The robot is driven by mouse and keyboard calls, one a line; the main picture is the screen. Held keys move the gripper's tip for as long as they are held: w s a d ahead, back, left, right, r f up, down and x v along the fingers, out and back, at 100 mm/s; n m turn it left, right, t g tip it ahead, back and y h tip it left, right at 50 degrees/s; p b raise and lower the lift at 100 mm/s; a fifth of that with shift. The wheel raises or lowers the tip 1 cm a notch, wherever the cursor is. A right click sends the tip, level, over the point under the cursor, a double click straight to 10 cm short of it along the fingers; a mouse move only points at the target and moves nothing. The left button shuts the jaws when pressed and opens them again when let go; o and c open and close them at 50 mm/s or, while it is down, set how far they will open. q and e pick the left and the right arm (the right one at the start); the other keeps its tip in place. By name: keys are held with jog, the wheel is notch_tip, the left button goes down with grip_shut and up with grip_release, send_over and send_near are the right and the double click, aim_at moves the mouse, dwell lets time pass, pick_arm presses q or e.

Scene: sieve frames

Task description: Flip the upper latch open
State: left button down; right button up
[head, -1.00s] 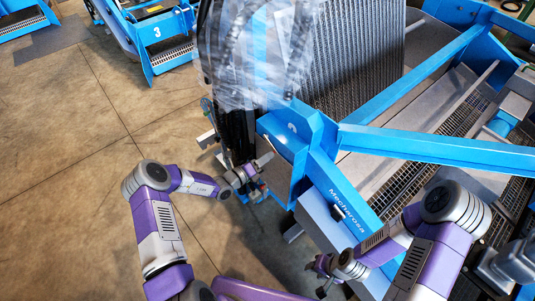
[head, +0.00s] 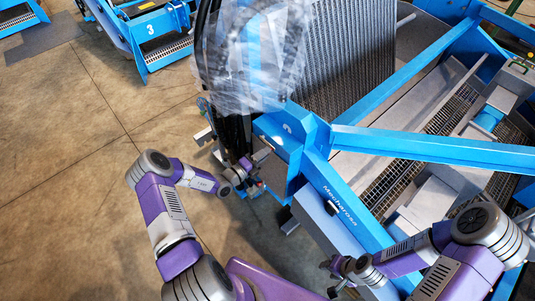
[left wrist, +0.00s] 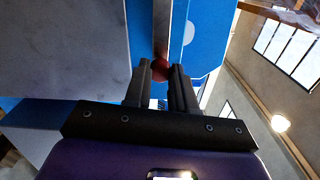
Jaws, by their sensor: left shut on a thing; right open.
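My left gripper (head: 256,186) is at the near left corner of the blue machine (head: 289,170), low beside its side panel. In the left wrist view its two dark fingers (left wrist: 160,74) are closed on a small red knob (left wrist: 160,66), which looks like part of the upper latch. The knob sits in front of a grey metal strip (left wrist: 162,25) on a blue panel. The rest of the latch is hidden or too small to tell in the head view. My right gripper (head: 338,274) is open and empty, in front of the machine's "Mecharosa" side, apart from it.
A clear plastic wrap (head: 262,60) hangs over dark hoses (head: 208,85) behind my left gripper. A blue beam (head: 430,147) crosses the machine to the right. Another blue machine (head: 155,35) stands at the back left. The concrete floor (head: 70,160) at left is clear.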

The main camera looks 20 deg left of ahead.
pick_arm(q)
jog(key=c, duration=0.9)
grip_release()
jog(key=v, duration=0.7)
jog(key=shift+s+a, duration=0.1)
jog(key=shift+s, duration=0.2)
